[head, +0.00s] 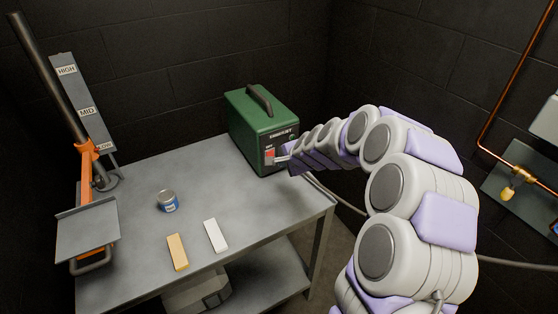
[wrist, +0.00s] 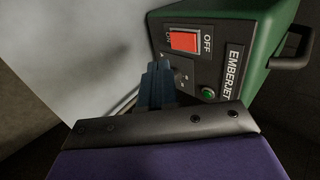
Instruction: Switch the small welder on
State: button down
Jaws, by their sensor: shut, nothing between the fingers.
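The small welder (head: 262,125) is a green box with a black top handle and a dark front panel, standing at the back right of the grey table. Its red rocker switch (wrist: 184,41) lies between ON and OFF labels in the wrist view; which side is pressed I cannot tell. My gripper (wrist: 158,82) is shut and empty. Its fingertips are close to the panel, beside the switch and in front of a metal plate; whether they touch is unclear. In the head view my gripper (head: 283,158) partly covers the panel.
The table (head: 140,190) holds a blue-labelled tin (head: 168,201), a tan block (head: 177,252) and a white block (head: 215,235). An orange-carriage stand (head: 86,160) marked HIGH, MID and LOW is at left. Copper piping (head: 500,90) runs along the right wall. A cable passes near the table's right edge.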

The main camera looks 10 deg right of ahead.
jog(key=p+v, duration=0.1)
jog(key=v, duration=0.5)
jog(key=shift+r, duration=0.2)
jog(key=shift+d+f, duration=0.1)
